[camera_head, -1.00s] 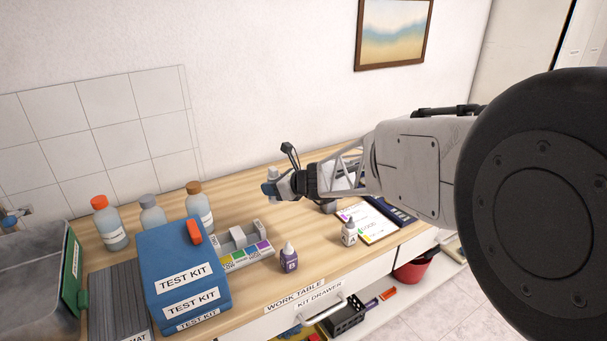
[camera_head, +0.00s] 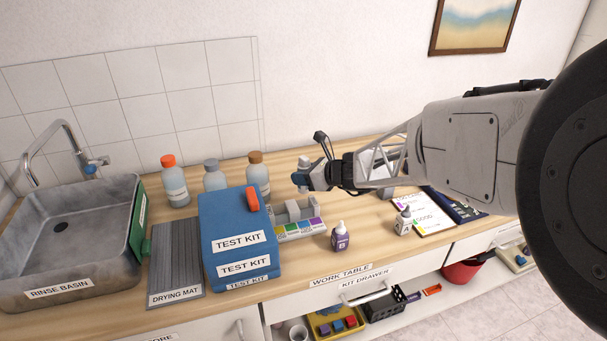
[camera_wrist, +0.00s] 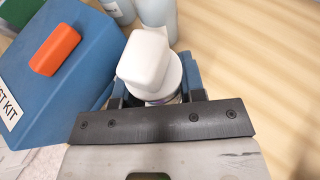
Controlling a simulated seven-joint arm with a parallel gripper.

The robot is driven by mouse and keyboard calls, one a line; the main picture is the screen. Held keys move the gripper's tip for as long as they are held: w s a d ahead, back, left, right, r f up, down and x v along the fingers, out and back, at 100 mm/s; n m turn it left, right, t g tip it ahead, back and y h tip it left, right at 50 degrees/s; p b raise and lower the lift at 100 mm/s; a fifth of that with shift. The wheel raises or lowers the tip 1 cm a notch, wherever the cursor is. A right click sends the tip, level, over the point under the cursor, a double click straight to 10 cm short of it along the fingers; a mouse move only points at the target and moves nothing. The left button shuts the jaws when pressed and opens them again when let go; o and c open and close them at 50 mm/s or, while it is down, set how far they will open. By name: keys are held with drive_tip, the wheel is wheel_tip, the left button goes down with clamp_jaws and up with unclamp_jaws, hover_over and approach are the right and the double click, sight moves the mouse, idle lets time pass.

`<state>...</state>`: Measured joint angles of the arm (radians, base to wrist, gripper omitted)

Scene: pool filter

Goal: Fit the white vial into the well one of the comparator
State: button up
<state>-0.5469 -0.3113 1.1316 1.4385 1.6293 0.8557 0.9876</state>
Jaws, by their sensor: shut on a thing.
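The white vial (camera_head: 304,163) is held upright above the work table, its pale top showing over my gripper (camera_head: 302,179). In the wrist view my gripper (camera_wrist: 155,85) has its blue fingers shut on the vial's sides; the blocky white top of the vial (camera_wrist: 145,55) fills the space between them and hides its lower part. The comparator (camera_head: 300,225) is a grey block with a row of coloured squares along its front. It stands on the table below and in front of my gripper in the head view. Its wells are too small to tell apart.
The blue test kit box (camera_head: 237,235) with an orange latch stands just left of the comparator. Several bottles stand behind it. A purple dropper bottle (camera_head: 340,238) is to the right, with a grey one (camera_head: 403,222) and a colour card (camera_head: 425,212) beyond.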

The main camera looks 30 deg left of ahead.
drive_tip(key=shift+f, duration=0.15)
drive_tip(key=shift+f, duration=1.85)
drive_tip(key=shift+f, duration=1.9)
idle(1.1)
drive_tip(key=o, duration=1.5)
drive_tip(key=shift+r, duration=0.15)
drive_tip(key=shift+r, duration=4.35)
